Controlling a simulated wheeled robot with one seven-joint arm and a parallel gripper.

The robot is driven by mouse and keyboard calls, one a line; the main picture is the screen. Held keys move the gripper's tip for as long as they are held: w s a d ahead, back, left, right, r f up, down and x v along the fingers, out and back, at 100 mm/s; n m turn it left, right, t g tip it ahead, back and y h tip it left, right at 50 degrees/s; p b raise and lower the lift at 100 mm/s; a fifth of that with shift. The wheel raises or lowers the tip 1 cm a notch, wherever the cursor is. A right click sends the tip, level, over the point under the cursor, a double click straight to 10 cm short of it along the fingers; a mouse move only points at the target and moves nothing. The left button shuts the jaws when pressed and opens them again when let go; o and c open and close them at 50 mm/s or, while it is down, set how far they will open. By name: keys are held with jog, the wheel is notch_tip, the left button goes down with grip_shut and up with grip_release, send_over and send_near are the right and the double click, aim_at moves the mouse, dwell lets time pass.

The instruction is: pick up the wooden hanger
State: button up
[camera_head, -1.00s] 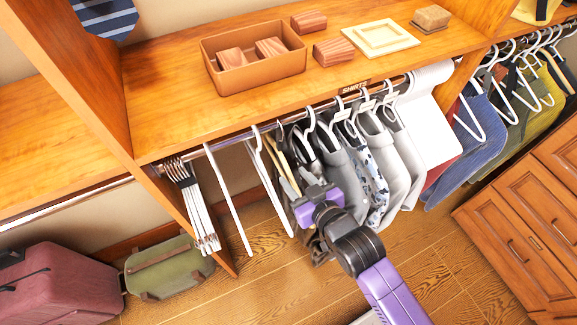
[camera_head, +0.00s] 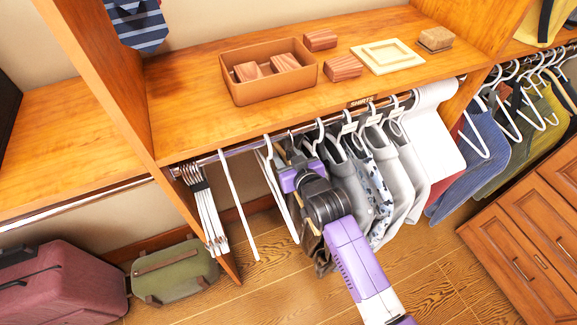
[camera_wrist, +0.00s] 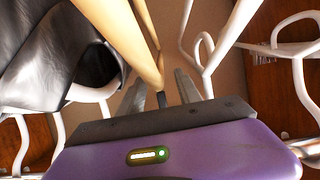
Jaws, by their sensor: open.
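The wooden hanger (camera_wrist: 135,45) shows as pale tan bars in the wrist view. Its bars converge at a neck between the two fingers of my gripper (camera_wrist: 162,90). The fingers stand apart on either side of it, and I cannot tell whether either touches it. In the head view my gripper (camera_head: 291,158) is at the closet rod, between white hangers on the left and hanging shirts on the right. There the wooden hanger is mostly hidden behind my gripper and wrist.
White hangers (camera_head: 268,172) hang close to the left, and grey shirts (camera_head: 350,185) crowd the right. The rod (camera_head: 212,157) runs under a wooden shelf (camera_head: 190,110) holding a brown tray (camera_head: 270,91). A drawer unit (camera_head: 535,235) stands at right.

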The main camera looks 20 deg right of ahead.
jog(key=shift+w+f, duration=0.35)
jog(key=shift+w, duration=0.3)
jog(key=shift+c, duration=0.2)
grip_shut()
dwell(0.8)
